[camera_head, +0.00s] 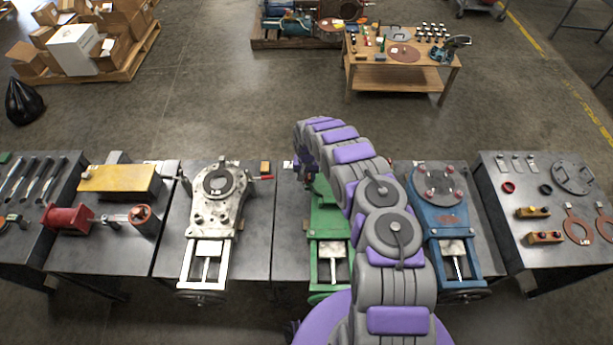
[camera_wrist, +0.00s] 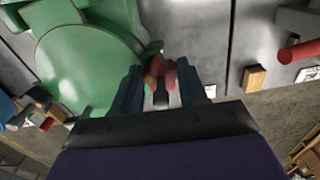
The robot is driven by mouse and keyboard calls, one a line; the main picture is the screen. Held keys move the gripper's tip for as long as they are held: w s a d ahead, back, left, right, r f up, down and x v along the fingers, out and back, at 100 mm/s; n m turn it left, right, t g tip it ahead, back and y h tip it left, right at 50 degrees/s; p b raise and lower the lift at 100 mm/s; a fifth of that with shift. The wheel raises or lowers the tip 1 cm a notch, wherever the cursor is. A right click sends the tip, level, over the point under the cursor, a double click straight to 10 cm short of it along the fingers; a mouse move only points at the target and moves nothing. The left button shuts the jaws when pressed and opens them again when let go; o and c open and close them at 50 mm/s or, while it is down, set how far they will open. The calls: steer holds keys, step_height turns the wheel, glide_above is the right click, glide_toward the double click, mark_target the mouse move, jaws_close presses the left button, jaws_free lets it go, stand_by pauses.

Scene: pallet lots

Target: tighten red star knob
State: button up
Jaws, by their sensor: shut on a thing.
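The red star knob (camera_wrist: 168,76) shows in the wrist view between my two dark blue fingers, at the edge of the green valve body (camera_wrist: 85,62). My gripper (camera_wrist: 160,82) is shut on it. The fingers and the wrist plate hide part of the knob, so its full outline cannot be told. In the head view the green valve (camera_head: 328,232) stands on the middle table, partly hidden behind my arm. My gripper reaches its far side there, and the knob cannot be made out.
A grey valve (camera_head: 216,205) stands left of the green one and a blue valve (camera_head: 447,220) right. An orange block (camera_head: 265,168) lies near the far table edge; it also shows in the wrist view (camera_wrist: 254,78). Open floor (camera_head: 230,110) lies beyond the tables.

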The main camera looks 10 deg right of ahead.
steer(key=shift+m, duration=0.3)
steer(key=m+b, duration=0.1)
steer(key=m, duration=0.1)
steer(key=shift+a+m, duration=0.15)
steer(key=shift+m, duration=0.25)
steer(key=m+b, duration=0.1)
steer(key=m, duration=0.2)
steer(key=shift+w+a+m, duration=0.1)
steer(key=shift+m, duration=0.3)
steer(key=m, duration=0.5)
steer(key=shift+w+p, duration=0.15)
steer(key=shift+p, duration=0.25)
steer(key=shift+w+r+m, duration=0.1)
steer(key=shift+m, duration=1.2)
steer(key=shift+p, duration=0.3)
steer(key=o, duration=1.1)
steer(key=shift+c, duration=0.2)
